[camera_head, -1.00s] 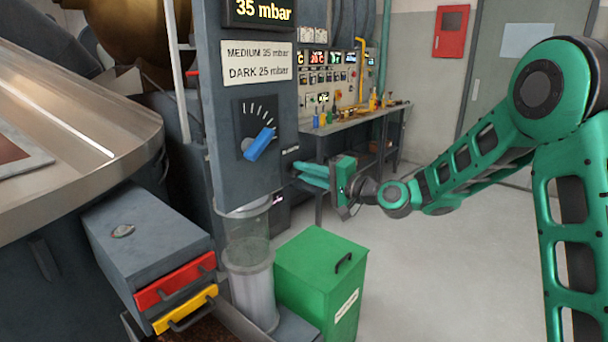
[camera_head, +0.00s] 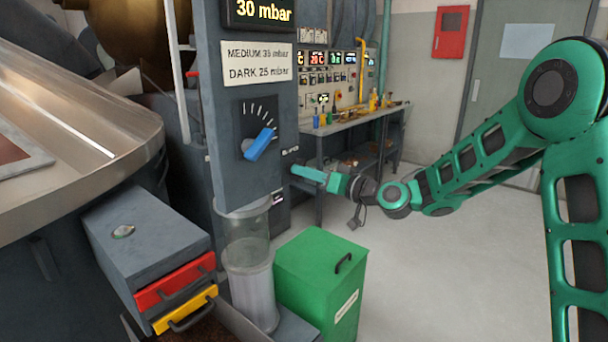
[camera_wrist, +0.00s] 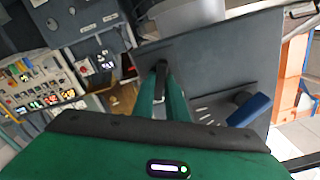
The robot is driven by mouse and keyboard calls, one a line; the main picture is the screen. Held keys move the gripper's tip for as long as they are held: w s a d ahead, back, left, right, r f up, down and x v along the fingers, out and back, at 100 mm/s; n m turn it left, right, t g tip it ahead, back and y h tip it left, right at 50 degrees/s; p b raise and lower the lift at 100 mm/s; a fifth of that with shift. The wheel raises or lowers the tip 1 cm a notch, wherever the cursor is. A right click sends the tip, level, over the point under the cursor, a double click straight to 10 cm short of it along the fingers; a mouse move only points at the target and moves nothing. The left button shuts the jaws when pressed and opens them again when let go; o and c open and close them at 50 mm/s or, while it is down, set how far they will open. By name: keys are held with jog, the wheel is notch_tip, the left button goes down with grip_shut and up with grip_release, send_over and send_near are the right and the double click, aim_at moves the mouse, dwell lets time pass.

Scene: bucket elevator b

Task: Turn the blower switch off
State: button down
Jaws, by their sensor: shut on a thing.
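In the wrist view, a small black switch lever (camera_wrist: 161,70) sticks out of the grey column's side face. My gripper (camera_wrist: 163,82) is shut on this lever, with one green finger on each side of it. In the head view, my gripper (camera_head: 296,172) reaches the right side of the grey column (camera_head: 236,182), just under a small label (camera_head: 291,150) too small to read. The lever is hidden there by the column and fingers.
A blue knob (camera_head: 260,144) sits on the column's front and also shows in the wrist view (camera_wrist: 248,110). A display (camera_head: 262,12) above reads 30 mbar. A green bin (camera_head: 318,262) stands below my gripper. Open floor lies to the right.

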jog(key=n, duration=0.2)
jog(key=f+n, duration=0.1)
jog(key=n, duration=0.1)
jog(key=shift+d+n, duration=0.15)
jog(key=shift+n, duration=0.25)
jog(key=shift+r, duration=0.1)
dwell(0.3)
jog(key=c, duration=1.8)
grip_release()
jog(key=shift+w, duration=0.15)
jog(key=shift+o, duration=0.2)
jog(key=shift+r, duration=0.15)
jog(key=v, duration=1)
jog(key=shift+s+d, duration=0.3)
